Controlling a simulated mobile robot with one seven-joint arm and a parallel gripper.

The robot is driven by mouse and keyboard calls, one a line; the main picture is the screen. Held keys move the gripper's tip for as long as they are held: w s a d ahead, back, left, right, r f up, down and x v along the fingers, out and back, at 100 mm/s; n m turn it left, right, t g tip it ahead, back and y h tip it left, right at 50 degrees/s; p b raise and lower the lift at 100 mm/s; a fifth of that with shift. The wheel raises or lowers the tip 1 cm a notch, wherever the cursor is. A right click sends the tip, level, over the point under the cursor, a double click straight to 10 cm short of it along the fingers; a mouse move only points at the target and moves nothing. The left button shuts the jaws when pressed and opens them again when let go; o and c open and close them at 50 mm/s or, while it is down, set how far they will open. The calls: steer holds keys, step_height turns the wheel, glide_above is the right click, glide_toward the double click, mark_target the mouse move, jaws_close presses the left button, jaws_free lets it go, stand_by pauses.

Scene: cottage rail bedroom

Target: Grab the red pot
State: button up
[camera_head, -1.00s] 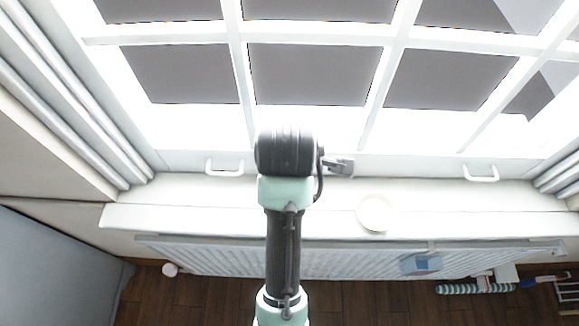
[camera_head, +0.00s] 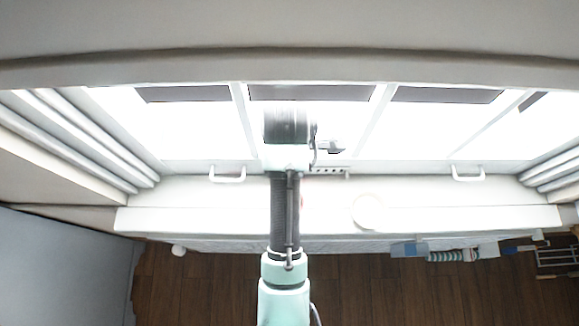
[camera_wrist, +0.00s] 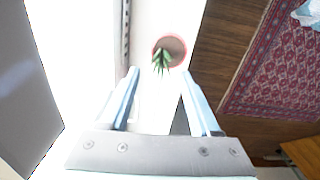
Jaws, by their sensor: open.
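The red pot (camera_wrist: 181,45) shows in the wrist view as a round reddish rim with a green plant in it. It stands on the white window sill, just beyond my fingertips and slightly right of the middle between them. My gripper (camera_wrist: 160,73) is open, and no pot is between its fingers. In the head view my arm hides most of the pot. Only a small red patch shows at the arm's right edge.
A round white object (camera_head: 368,211) sits on the sill (camera_head: 440,217) to the right. Window handles (camera_head: 227,175) stick out above the sill. Curtains flank the window. A patterned red rug (camera_wrist: 265,70) lies on the wooden floor.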

step_height(320, 180, down, 3)
steer(key=shift+r+p, duration=0.1)
steer(key=shift+p, duration=0.2)
steer(key=shift+s+f+p, duration=0.1)
steer(key=shift+f+p, duration=0.3)
steer(key=shift+f, duration=0.2)
steer(key=shift+s+d+f+p, duration=0.15)
steer(key=shift+f+p, duration=0.35)
steer(key=shift+f, duration=1.65)
jaws_close()
